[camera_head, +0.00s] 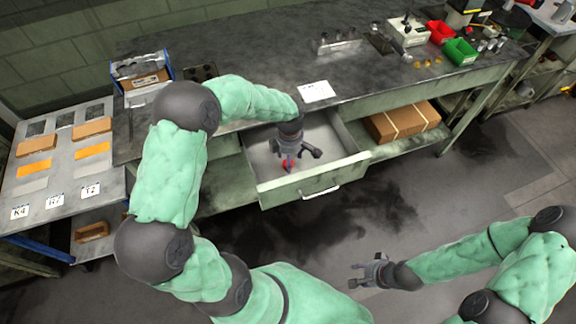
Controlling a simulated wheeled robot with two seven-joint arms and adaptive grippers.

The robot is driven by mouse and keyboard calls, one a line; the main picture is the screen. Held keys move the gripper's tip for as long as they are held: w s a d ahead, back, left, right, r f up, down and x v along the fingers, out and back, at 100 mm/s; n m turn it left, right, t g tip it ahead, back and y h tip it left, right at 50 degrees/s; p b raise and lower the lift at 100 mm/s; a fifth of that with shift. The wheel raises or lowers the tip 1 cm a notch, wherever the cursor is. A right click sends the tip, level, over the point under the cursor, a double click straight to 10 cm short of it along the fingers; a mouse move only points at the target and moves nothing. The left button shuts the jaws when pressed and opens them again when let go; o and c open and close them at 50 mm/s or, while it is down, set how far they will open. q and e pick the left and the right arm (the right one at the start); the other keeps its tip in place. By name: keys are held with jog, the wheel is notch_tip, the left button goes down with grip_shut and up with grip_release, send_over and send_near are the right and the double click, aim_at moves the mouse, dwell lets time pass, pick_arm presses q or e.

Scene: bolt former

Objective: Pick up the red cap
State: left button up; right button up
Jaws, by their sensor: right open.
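The red cap (288,165) shows as a small red patch inside the open drawer (318,185), partly hidden by my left gripper. My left gripper (287,163) points down into the drawer, with its fingertips at the red cap. I cannot tell whether its fingers touch or close on the cap. My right gripper (354,275) is open and empty, low over the floor in front of the drawer, well away from the cap.
The drawer hangs out from the dark workbench (250,60). A cardboard box (403,120) lies on the shelf right of it. A labelled side table (70,185) stands left.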

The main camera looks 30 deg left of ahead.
pick_arm(q)
notch_tip(320, 180, down, 3)
jog(key=shift+r, duration=0.2)
pick_arm(e)
jog(key=shift+f, duration=0.55)
pick_arm(q)
jog(key=shift+c, duration=0.3)
jog(key=c, duration=0.8)
jog(key=shift+r, duration=0.1)
notch_tip(320, 180, up, 10)
jog(key=p, duration=0.3)
pick_arm(e)
notch_tip(320, 180, up, 4)
jog(key=shift+f, duration=0.1)
